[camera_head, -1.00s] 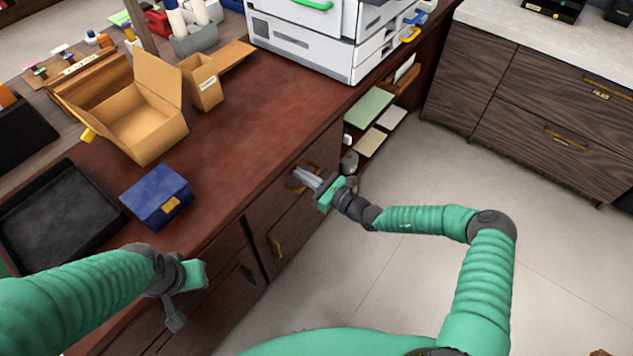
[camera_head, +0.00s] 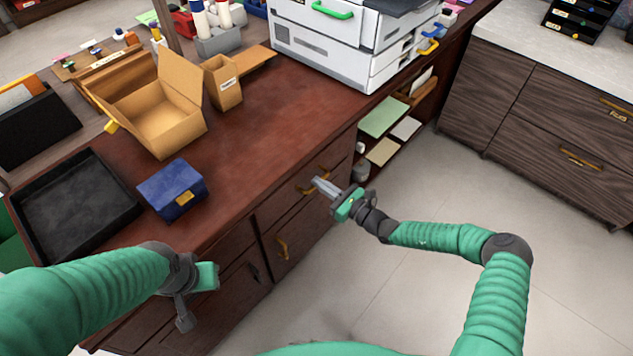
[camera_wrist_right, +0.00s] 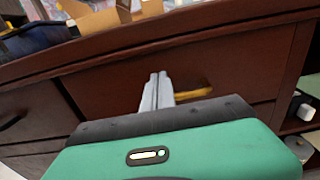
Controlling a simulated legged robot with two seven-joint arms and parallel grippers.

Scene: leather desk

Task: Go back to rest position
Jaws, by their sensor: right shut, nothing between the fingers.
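My right gripper (camera_head: 325,187) is shut and empty, in front of the desk's upper drawer beside its brass handle (camera_head: 313,180). In the right wrist view its two fingers (camera_wrist_right: 157,92) lie side by side, and the handle (camera_wrist_right: 192,94) shows just to their right. I cannot tell whether the fingers touch the handle. My left gripper (camera_head: 186,300) hangs at the lower left, in front of the desk's front side. Its fingers are seen edge-on and dark, so its opening is unclear.
The wooden desk (camera_head: 262,135) carries an open cardboard box (camera_head: 160,115), a blue box (camera_head: 172,190), a black tray (camera_head: 75,208) and a white printer (camera_head: 330,50). Open shelves (camera_head: 385,150) are below the printer. The floor (camera_head: 420,285) on the right is clear.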

